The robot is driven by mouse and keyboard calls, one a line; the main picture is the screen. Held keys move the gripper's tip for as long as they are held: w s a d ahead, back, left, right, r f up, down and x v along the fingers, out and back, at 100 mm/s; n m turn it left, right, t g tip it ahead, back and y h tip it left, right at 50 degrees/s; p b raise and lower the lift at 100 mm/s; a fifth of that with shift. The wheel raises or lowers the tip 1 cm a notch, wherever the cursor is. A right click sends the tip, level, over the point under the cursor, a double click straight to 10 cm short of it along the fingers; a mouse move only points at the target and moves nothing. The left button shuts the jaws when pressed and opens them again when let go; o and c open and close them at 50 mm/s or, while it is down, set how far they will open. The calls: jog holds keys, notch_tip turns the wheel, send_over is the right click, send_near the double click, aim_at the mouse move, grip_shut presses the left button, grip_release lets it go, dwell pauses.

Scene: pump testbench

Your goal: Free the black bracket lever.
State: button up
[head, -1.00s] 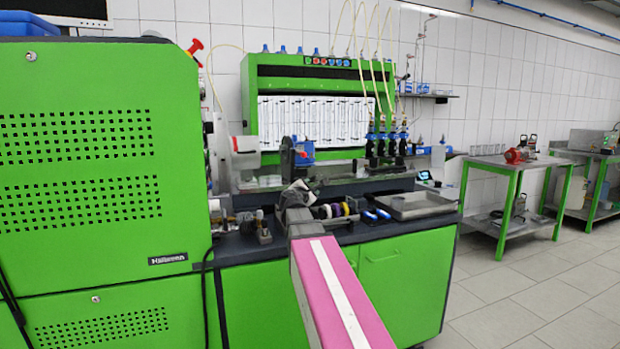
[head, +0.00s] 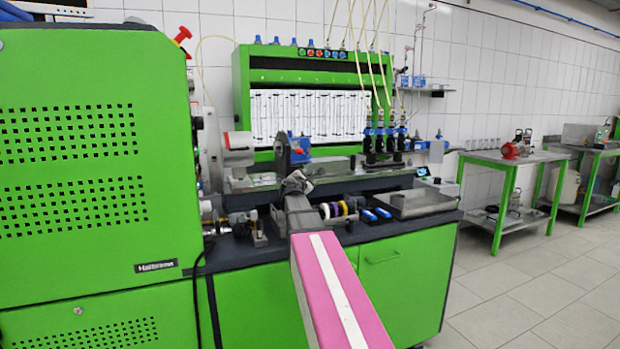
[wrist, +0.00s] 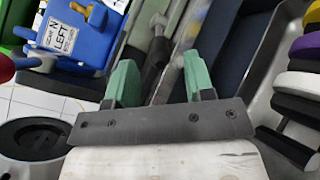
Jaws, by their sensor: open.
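In the wrist view, my gripper (wrist: 160,75) is open, with its two green fingers apart and nothing held. A dark, rod-like piece (wrist: 155,62) shows between and beyond the fingers; it may be the black bracket lever, but I cannot tell for sure. A blue pump part (wrist: 77,35) with a white label reading "LEFT" is at upper left. In the head view, a black bracket (head: 282,152) stands on the bench beside the blue part (head: 299,148). My gripper (head: 297,183) is in front of and below them, its fingers mostly hidden.
A round black part (wrist: 32,143) is at lower left in the wrist view; coloured rings (wrist: 305,75) are at right. In the head view, a metal tray (head: 418,203) and blue-handled items (head: 376,213) lie right on the bench. A tall green cabinet (head: 95,240) stands left.

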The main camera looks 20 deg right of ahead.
aim_at(312, 174)
jog(key=shift+x, duration=2)
grip_shut()
